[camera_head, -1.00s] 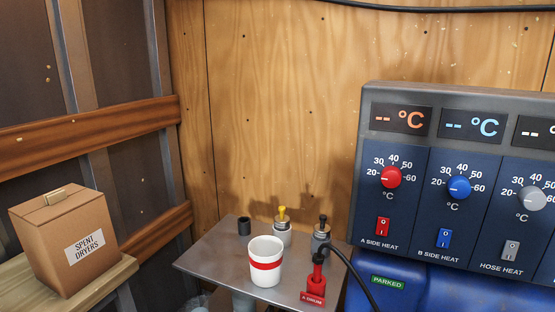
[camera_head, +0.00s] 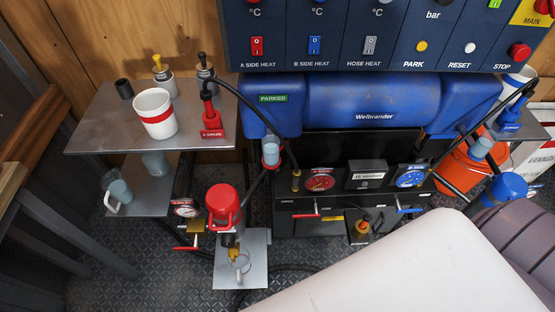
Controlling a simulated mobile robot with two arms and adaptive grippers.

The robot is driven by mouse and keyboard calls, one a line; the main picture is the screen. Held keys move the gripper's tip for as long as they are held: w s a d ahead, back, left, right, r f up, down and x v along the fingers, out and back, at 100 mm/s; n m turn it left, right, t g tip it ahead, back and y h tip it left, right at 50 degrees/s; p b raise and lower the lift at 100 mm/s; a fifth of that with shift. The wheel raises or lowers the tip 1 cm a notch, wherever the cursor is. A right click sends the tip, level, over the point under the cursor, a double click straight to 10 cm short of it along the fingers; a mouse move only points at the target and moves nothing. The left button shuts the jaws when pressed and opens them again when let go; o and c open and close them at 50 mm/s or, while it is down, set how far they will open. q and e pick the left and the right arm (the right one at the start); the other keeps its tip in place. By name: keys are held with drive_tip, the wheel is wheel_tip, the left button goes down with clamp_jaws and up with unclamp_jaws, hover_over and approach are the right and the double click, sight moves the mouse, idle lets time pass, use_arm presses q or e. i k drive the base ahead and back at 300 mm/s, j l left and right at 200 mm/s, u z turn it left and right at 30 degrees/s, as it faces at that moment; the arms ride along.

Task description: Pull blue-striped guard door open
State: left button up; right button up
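I cannot pick out a guard door with a blue stripe in the head view. The blue machine (camera_head: 372,100) stands at the centre right, with a green PARKED label at its left end. A dark panel (camera_head: 350,143) without a visible stripe lies under its middle. Below are a red gauge (camera_head: 319,180), a blue gauge (camera_head: 410,176), and levers with red and blue handles. The lower right of the machine's surroundings is hidden by a large pale arm part of mine. Neither of my grippers is in view.
A red-topped pump (camera_head: 224,203) stands on the floor. An orange bucket (camera_head: 466,172) is at right. Hoses cross the machine's front.

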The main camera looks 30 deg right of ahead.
sight(435, 146)
drive_tip(key=l+z, duration=0.1)
drive_tip(key=z, duration=2.1)
drive_tip(key=k+l, duration=0.05)
drive_tip(key=l, duration=0.05)
